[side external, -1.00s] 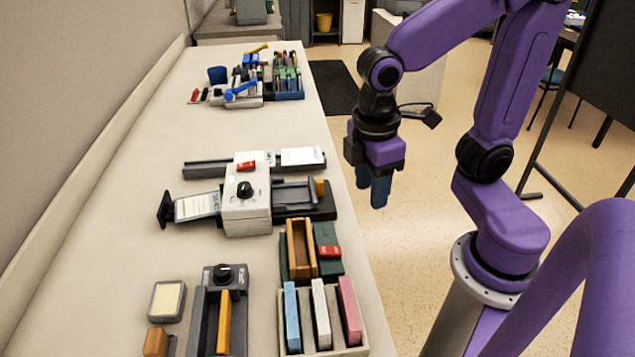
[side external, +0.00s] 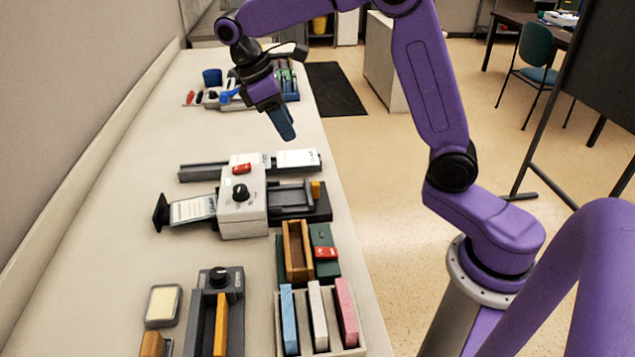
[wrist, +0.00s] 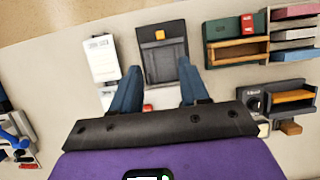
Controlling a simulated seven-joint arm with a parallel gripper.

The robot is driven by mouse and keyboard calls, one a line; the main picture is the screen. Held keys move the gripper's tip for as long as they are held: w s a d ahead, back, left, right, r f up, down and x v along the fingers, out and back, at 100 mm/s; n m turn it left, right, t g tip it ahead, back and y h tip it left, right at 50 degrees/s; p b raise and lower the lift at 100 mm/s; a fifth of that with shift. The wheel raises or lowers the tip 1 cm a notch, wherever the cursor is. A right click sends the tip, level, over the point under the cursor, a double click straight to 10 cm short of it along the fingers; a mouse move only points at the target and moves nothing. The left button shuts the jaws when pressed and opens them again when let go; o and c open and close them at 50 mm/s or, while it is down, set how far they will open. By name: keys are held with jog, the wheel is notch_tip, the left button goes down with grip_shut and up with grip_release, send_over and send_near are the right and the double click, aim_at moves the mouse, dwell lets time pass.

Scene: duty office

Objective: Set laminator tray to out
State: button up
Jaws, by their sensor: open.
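The white laminator (side external: 240,218) stands mid-bench, with a black knob and a red button on top. A dark grey tray (side external: 318,210) with a small orange tab sticks out from its right side, toward the bench's front edge. In the wrist view the tray (wrist: 163,62) shows between and beyond my fingers, while most of the laminator is hidden behind my gripper. A sloped piece holding a printed card (side external: 193,208) sticks out on the laminator's left. My gripper (side external: 281,124) is open and empty, above the bench and apart from the laminator. In the wrist view its fingers (wrist: 158,85) are spread.
A rail with white cards (side external: 298,159) lies just behind the laminator. A green box with a wooden compartment (side external: 297,250) and a bin of coloured blocks (side external: 319,320) stand in front. A knobbed grey device (side external: 220,310) stands front left. The bench's left strip is clear.

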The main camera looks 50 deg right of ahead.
aim_at(318, 182)
jog(key=x, duration=1.7)
jog(key=shift+s+f, duration=0.1)
jog(key=shift+f, duration=0.05)
jog(key=shift+d, duration=0.1)
grip_shut()
